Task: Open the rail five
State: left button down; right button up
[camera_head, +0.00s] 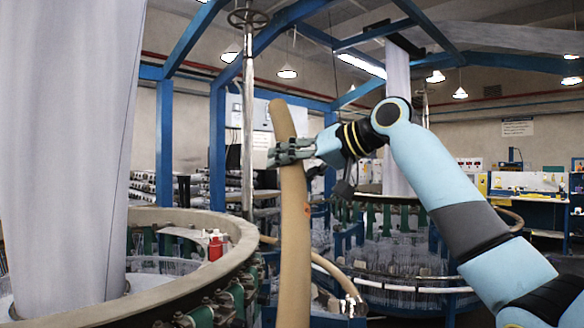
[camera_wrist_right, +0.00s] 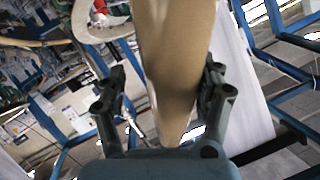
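A tan rail section (camera_head: 294,230), which I take to be rail five, stands raised and nearly upright in the middle of the head view. Its top leans slightly left and its lower end leaves the picture. My right gripper (camera_head: 290,152) is at its upper part, with its fingers reaching across it. In the right wrist view the rail (camera_wrist_right: 176,45) passes between the two spread fingers of my right gripper (camera_wrist_right: 165,95). A gap shows beside the left finger; the right finger is close to the rail, and I cannot tell whether it touches. My left gripper is out of view.
The near loom's round tan rim (camera_head: 228,262) curves across the lower left around white fabric (camera_head: 70,150). A red bottle (camera_head: 215,248) stands inside the rim. Blue frame posts (camera_head: 217,150) and a grey pole (camera_head: 248,120) stand behind. Another round loom (camera_head: 400,284) stands beyond the rail.

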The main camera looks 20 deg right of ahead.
jog(key=v, duration=1.2)
jog(key=shift+f, duration=0.1)
dwell(0.4)
